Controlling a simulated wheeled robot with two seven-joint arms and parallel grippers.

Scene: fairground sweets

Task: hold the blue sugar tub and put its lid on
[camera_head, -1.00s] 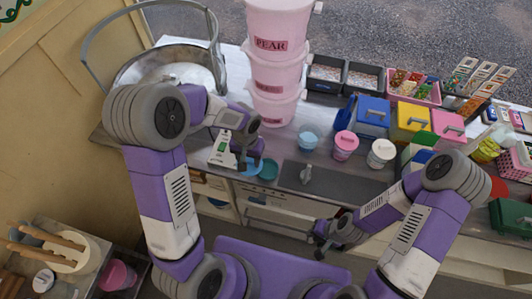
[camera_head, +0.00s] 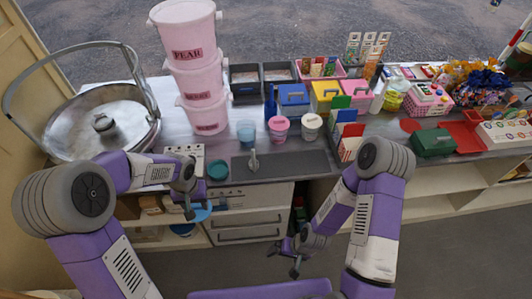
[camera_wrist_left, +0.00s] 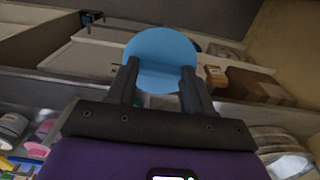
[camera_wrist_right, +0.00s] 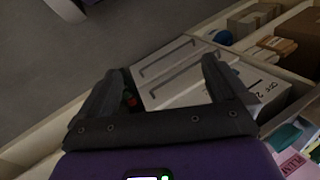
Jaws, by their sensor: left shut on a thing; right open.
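The blue sugar tub (camera_head: 246,132) stands upright on the counter in the head view, left of a pink tub. Its top detail is too small to tell. My left gripper (camera_head: 190,211) is shut on a round blue lid (camera_head: 203,212), held in front of the counter's front edge and below its top. In the left wrist view the lid (camera_wrist_left: 162,50) sits between the two fingers. My right gripper (camera_head: 292,264) is open and empty, low in front of the counter; its spread fingers show in the right wrist view (camera_wrist_right: 160,70).
A teal round lid (camera_head: 218,169) lies near the counter's front edge, beside a dark mat (camera_head: 285,167). A pink tub (camera_head: 279,128) and white tub (camera_head: 312,126) stand right of the blue tub. Stacked pink buckets (camera_head: 198,75) and a large metal pan (camera_head: 100,118) stand left.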

